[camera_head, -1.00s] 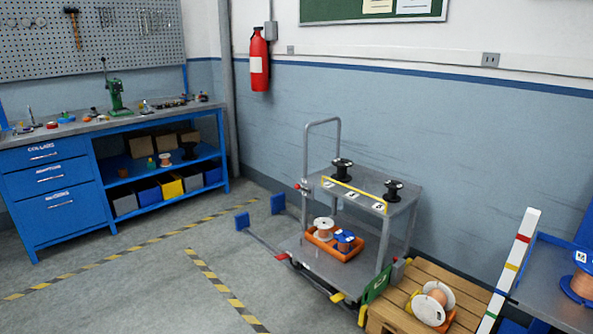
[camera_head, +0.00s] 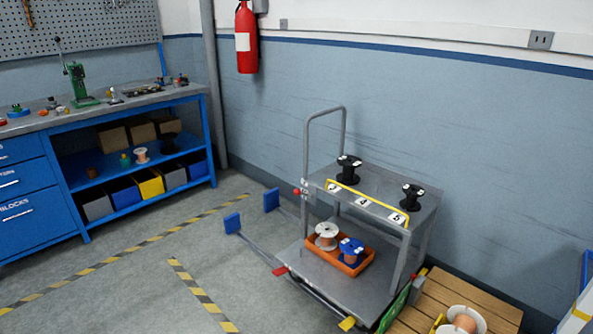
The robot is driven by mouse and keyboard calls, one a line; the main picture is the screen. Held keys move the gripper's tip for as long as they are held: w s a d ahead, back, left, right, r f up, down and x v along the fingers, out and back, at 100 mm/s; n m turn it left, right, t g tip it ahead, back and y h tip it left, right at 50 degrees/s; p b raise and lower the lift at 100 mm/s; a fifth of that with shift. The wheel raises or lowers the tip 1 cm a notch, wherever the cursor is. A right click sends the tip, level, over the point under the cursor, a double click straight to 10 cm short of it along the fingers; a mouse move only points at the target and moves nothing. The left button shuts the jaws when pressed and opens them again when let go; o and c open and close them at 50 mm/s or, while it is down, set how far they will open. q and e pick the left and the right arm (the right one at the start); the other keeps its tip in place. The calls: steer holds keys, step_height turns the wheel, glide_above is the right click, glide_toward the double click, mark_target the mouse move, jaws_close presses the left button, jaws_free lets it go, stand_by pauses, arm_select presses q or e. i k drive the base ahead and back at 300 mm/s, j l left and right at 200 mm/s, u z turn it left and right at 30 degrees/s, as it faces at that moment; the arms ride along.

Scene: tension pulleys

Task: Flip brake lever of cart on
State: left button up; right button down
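The grey two-tier cart (camera_head: 330,280) stands on the floor against the blue wall, with a tall tubular handle (camera_head: 307,150) at its left end. A small red knob (camera_head: 297,191) sits on the handle post. A red pedal-like tab (camera_head: 281,271) sticks out at the lower deck's near left corner, and a yellow tab (camera_head: 347,323) at its near right corner. I cannot tell which of these is the brake lever or how it is set. Two black spools (camera_head: 348,169) (camera_head: 411,197) stand on the top shelf. Neither of my grippers is in view.
An orange tray (camera_head: 349,267) with spools sits on the lower deck. Two blue pads (camera_head: 232,223) (camera_head: 271,200) on bars stand left of the cart. A wooden pallet (camera_head: 470,292) lies at its right. Blue workbench (camera_head: 75,240) at left; striped floor between is clear.

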mark_target(296, 191)
steer(key=i+j, duration=0.15)
steer(key=i, duration=0.6)
steer(key=i+j, duration=0.2)
steer(key=i, duration=0.5)
steer(key=i+j, duration=0.15)
steer(key=i, duration=0.6)
steer(key=i+j, duration=0.15)
steer(key=i, duration=0.6)
